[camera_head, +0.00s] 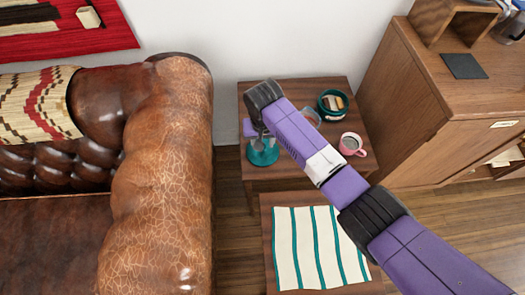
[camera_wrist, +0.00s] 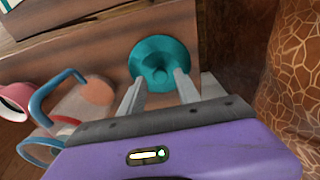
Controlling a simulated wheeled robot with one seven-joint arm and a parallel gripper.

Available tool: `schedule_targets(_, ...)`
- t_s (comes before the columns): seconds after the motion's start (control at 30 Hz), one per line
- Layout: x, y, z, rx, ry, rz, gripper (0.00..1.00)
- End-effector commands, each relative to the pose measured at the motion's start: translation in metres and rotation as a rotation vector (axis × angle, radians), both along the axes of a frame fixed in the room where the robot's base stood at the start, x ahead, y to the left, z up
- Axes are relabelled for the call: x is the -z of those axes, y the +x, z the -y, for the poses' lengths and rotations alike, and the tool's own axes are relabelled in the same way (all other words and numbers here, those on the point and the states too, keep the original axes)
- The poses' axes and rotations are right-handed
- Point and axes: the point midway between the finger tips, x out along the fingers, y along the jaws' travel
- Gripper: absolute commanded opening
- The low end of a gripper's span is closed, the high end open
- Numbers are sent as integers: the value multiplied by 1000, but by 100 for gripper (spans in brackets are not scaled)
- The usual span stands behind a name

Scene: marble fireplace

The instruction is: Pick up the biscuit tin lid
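The biscuit tin lid, a teal round disc with a raised centre, lies on the small wooden side table near its left front corner in the head view (camera_head: 263,154). In the wrist view the lid (camera_wrist: 158,52) is just ahead of my fingers. My gripper (camera_wrist: 160,78) is open, its two grey fingers apart, with the lid's raised centre between or just beyond the tips. I cannot tell whether they touch it. In the head view my gripper (camera_head: 262,138) is over the lid and partly hides it. A dark green open tin (camera_head: 333,104) with biscuit-like pieces stands farther back.
A pink mug (camera_head: 352,144) and a clear glass vessel with a blue handle (camera_wrist: 62,90) stand on the side table (camera_head: 290,90). A leather sofa (camera_head: 170,170) is close on the left, a wooden cabinet (camera_head: 420,110) on the right. A striped cloth (camera_head: 315,245) lies in front.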

Motion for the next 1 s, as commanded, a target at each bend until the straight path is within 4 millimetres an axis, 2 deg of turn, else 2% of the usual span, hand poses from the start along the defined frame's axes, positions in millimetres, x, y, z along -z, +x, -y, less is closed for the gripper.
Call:
schedule_targets(0.03, 10, 1, 1, -1, -3, 0, 39)
schedule_targets(0.2, 26, 4, 0, 0, 0, 2, 39)
schedule_targets(0.47, 29, 4, 0, 0, 0, 2, 39)
schedule_targets(0.7, 28, 4, 0, 0, 0, 2, 0)
schedule_targets(1.0, 28, 4, 0, 0, 0, 3, 0)
